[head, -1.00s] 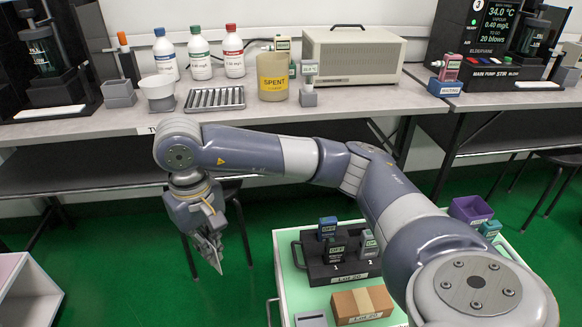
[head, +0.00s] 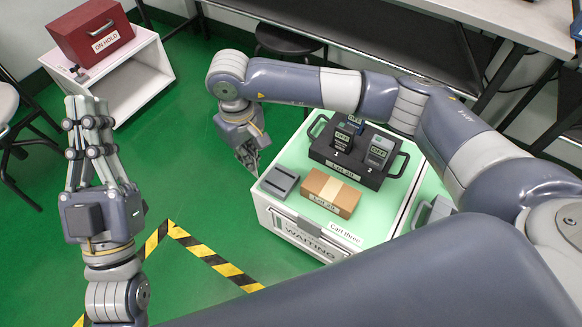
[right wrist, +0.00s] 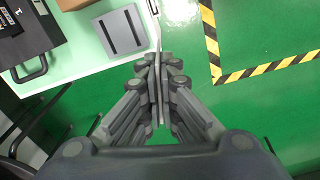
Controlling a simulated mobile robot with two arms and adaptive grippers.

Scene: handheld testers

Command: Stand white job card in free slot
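My right gripper (head: 248,160) hangs just left of the cart, beyond its edge. In the right wrist view its fingers (right wrist: 160,88) are closed on a thin pale card (right wrist: 157,45), seen nearly edge-on; any print on it is hidden. A grey slotted block (head: 280,181) lies on the cart top, to the right of and below the gripper. It also shows in the right wrist view (right wrist: 122,32), left of the card and apart from it, with no card standing in it. My left gripper (head: 86,110) points up at the left, away from the cart; its finger gap is unclear.
The cart top (head: 378,222) also carries a cardboard box (head: 327,193) and a black handled tray (head: 360,178) with testers. A red ON HOLD box (head: 92,30) sits on a white shelf unit (head: 135,82). Striped floor tape (head: 210,260) lies before the cart.

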